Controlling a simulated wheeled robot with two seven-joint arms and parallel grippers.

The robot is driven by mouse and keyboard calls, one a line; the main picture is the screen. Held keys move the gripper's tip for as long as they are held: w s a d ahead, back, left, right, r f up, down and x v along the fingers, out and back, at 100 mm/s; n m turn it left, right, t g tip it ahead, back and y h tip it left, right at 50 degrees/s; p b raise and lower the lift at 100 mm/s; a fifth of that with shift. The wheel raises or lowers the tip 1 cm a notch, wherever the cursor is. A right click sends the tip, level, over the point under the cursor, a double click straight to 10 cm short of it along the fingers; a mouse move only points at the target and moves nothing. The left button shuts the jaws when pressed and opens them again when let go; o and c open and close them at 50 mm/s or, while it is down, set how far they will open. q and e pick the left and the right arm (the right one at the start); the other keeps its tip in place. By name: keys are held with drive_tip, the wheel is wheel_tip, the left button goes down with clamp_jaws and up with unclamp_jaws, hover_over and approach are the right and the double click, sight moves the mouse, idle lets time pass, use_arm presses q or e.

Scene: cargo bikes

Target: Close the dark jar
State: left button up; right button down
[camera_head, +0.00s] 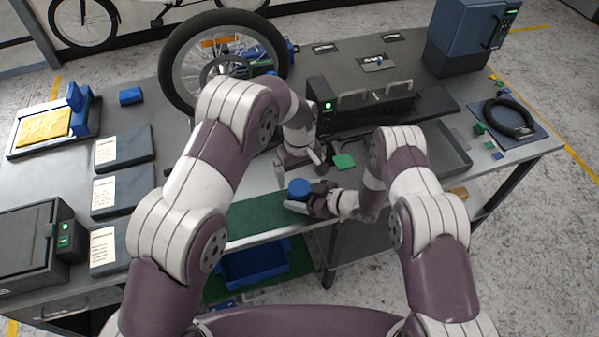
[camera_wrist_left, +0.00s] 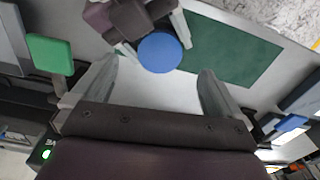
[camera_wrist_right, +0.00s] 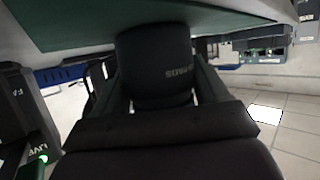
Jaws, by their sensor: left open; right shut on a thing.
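The dark jar (camera_wrist_right: 158,68) is held between the fingers of my right gripper (camera_head: 308,203), over the green mat (camera_head: 262,215). A round blue lid (camera_head: 299,187) sits at the jar's top; it also shows in the left wrist view (camera_wrist_left: 160,52). I cannot tell whether it is tightened. My left gripper (camera_head: 301,172) is just above the lid, open and empty. In the left wrist view its fingers are spread wide with the lid a little beyond the tips. The jar's lower part is partly hidden by my right gripper in the head view.
A green block (camera_head: 344,161) lies right of my left gripper. A black device (camera_head: 364,108) and a wheel (camera_head: 225,62) stand behind. A grey tray (camera_head: 445,148) is to the right. A blue bin (camera_head: 255,266) is below the front edge.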

use_arm(q)
drive_tip(key=shift+r, duration=0.1)
wheel_tip(320, 180, up, 12)
idle(0.5)
use_arm(e)
unclamp_jaws()
drive_tip(key=b+v, duration=0.3)
drive_tip(key=v, duration=0.8)
drive_tip(key=shift+s+d, duration=0.1)
drive_tip(key=shift+d, duration=0.15)
use_arm(q)
drive_tip(key=shift+f, duration=1.65)
use_arm(e)
drive_tip(key=shift+s+d+r, duration=0.3)
drive_tip(key=shift+d, duration=0.15)
